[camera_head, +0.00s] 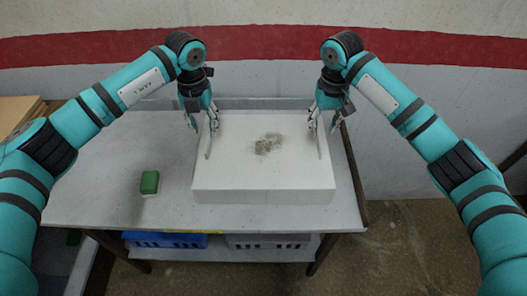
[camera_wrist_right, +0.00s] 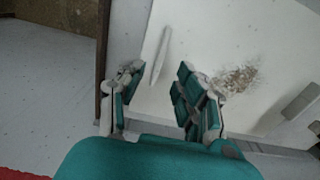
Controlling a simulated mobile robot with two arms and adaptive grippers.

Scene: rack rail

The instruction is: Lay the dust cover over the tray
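A broad white box-shaped piece (camera_head: 262,180) lies on the table, with a brownish speckled patch (camera_head: 268,144) on its flat top. I cannot tell whether this is the tray, the dust cover, or one over the other. A thin pale bar (camera_head: 208,146) runs along its left side and another (camera_head: 319,146) along its right; the right one also shows in the right wrist view (camera_wrist_right: 161,55). My left gripper (camera_head: 202,124) is open and empty at the far left corner. My right gripper (camera_head: 323,124) is open and empty at the far right corner; its spread fingers (camera_wrist_right: 155,92) show in the wrist view.
A blue crate (camera_head: 165,241) and a grey crate (camera_head: 268,242) stand on the shelf below. A wall rises close behind. The table's left part is mostly clear.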

